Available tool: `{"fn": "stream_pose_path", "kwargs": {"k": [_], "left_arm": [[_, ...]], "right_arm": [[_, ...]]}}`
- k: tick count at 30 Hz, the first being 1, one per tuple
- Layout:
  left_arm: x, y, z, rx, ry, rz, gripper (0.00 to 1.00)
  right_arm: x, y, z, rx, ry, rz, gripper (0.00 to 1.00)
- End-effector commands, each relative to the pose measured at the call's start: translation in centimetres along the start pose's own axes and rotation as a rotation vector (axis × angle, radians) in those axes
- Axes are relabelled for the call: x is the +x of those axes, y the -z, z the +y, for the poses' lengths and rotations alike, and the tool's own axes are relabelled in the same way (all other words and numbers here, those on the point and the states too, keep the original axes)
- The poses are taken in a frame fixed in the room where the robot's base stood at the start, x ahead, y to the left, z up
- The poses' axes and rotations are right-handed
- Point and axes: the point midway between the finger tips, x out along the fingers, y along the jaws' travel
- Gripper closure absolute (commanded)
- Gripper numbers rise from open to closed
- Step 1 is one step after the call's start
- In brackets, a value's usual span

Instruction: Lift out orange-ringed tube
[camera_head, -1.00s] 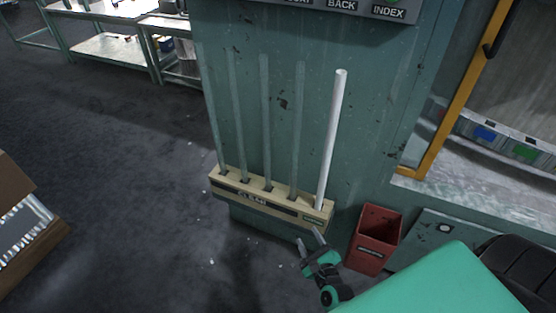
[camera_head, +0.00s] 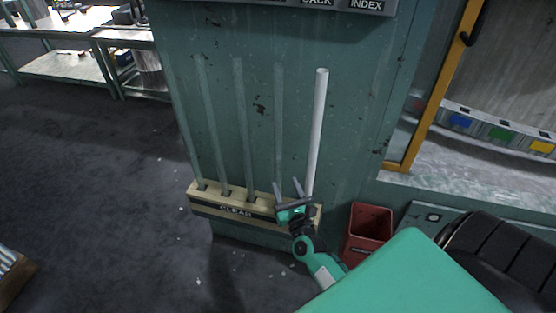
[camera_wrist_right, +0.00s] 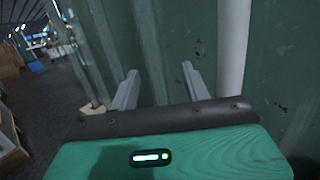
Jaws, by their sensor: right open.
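A wooden rack (camera_head: 207,201) marked CLEAR stands against the green cabinet, holding several upright tubes. The tube at its right end is opaque white (camera_head: 318,120); the others, such as this clear tube (camera_head: 241,120), are thin and see-through. I cannot make out an orange ring on any tube. My right gripper (camera_head: 286,184) is open and empty at the rack's right part, its fingers pointing up, just left of the white tube's lower end. In the right wrist view the white tube (camera_wrist_right: 233,50) stands right of both fingers (camera_wrist_right: 160,70), not between them. My left gripper is out of view.
A red bin (camera_head: 369,222) stands right of the rack. The green cabinet wall (camera_head: 350,100) is close behind the tubes. A yellow-framed opening (camera_head: 437,85) is at right. Metal tables (camera_head: 70,65) stand at far left, with clear dark floor before them.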

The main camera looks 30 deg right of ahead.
Motion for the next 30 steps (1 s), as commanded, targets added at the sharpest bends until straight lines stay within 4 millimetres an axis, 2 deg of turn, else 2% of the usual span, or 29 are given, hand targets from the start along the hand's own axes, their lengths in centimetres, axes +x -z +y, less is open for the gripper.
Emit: {"fn": "stream_pose_path", "kwargs": {"k": [5, 15, 24, 26, 30], "left_arm": [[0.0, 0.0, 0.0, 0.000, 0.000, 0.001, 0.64], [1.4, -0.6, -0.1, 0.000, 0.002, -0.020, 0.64], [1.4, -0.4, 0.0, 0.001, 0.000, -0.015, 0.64], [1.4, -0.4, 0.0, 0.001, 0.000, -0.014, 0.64], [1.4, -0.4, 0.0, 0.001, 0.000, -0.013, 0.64]], "right_arm": [[1.0, 0.0, 0.2, 0.000, 0.000, 0.000, 0.53], [5.1, 0.1, 0.8, -0.001, -0.001, 0.001, 0.53], [5.5, 0.2, 0.8, -0.001, -0.001, 0.001, 0.53], [5.5, 0.2, 0.8, -0.001, -0.001, 0.001, 0.62], [5.5, 0.2, 0.8, -0.001, -0.001, 0.001, 0.90]]}}
